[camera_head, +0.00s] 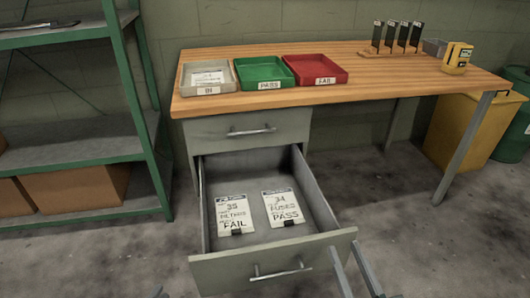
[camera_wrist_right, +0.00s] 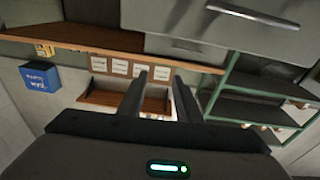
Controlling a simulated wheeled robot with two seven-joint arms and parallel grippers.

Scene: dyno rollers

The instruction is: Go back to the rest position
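My right gripper (camera_head: 356,268) shows at the bottom of the head view, in front of the open drawer's right front corner. In the right wrist view its two fingers (camera_wrist_right: 158,95) are apart with nothing between them. Only a small dark tip of my left gripper (camera_head: 160,292) shows at the bottom edge of the head view; its opening is hidden. The lower drawer (camera_head: 270,268) is pulled out. Inside lie a FAIL card (camera_head: 234,214) and a PASS card (camera_head: 284,208).
The workbench (camera_head: 400,85) holds a grey tray (camera_head: 222,88), green PASS tray (camera_head: 262,72), red FAIL tray (camera_head: 315,70) and yellow device (camera_head: 457,57). A green shelf (camera_head: 75,150) stands left. A yellow bin (camera_head: 465,125) stands right. Floor between drawer and bench leg is clear.

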